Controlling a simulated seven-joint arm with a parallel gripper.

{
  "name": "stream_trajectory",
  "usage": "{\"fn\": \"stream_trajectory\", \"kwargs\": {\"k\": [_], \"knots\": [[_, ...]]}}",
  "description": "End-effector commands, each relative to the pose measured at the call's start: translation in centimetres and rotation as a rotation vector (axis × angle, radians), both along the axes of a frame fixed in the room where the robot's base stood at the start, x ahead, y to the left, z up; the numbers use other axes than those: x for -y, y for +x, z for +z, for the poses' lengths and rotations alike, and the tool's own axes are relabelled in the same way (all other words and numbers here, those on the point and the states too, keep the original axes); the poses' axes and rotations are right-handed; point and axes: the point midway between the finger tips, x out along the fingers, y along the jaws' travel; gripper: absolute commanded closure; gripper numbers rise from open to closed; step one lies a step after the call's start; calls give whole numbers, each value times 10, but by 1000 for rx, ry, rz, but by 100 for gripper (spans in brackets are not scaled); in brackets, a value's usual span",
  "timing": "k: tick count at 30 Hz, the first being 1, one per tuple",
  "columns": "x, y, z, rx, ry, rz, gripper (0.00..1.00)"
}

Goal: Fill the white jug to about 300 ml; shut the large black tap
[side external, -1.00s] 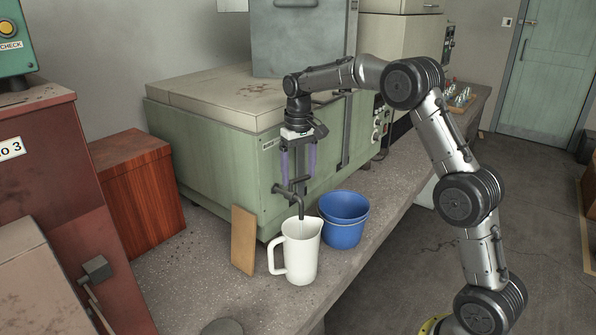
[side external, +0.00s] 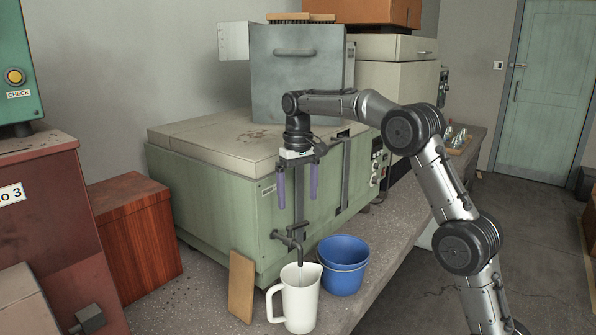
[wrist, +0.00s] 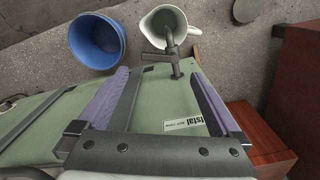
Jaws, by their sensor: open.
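The white jug (side external: 299,300) stands upright on the bench, its handle to the left. In the wrist view its open mouth (wrist: 160,20) shows at the top; I cannot read its level. The dark tap (side external: 286,239) juts from the green tank, its spout bent down over the jug. The wrist view shows the tap (wrist: 172,54) with its cross handle; no stream can be made out. My gripper (side external: 297,203) is open and empty above the tap, pointing down, its purple fingers apart. In the wrist view, the tap lies beyond my fingertips (wrist: 157,73).
Blue buckets (side external: 343,264), nested, stand right of the jug. A brown board (side external: 241,287) leans on the green tank (side external: 217,198) at left. A wooden box (side external: 136,237) stands farther left. The bench's front edge is close to the jug. Air above the tap is free.

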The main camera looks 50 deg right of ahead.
Motion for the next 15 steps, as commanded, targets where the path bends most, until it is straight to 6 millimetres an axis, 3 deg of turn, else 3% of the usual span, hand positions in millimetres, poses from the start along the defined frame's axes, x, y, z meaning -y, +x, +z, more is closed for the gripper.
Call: {"fn": "stream_trajectory", "kwargs": {"k": [6, 15], "knots": [[0, 1, 46, 4, -1, 0, 0], [0, 0, 72, 1, -1, 0, 0]]}}
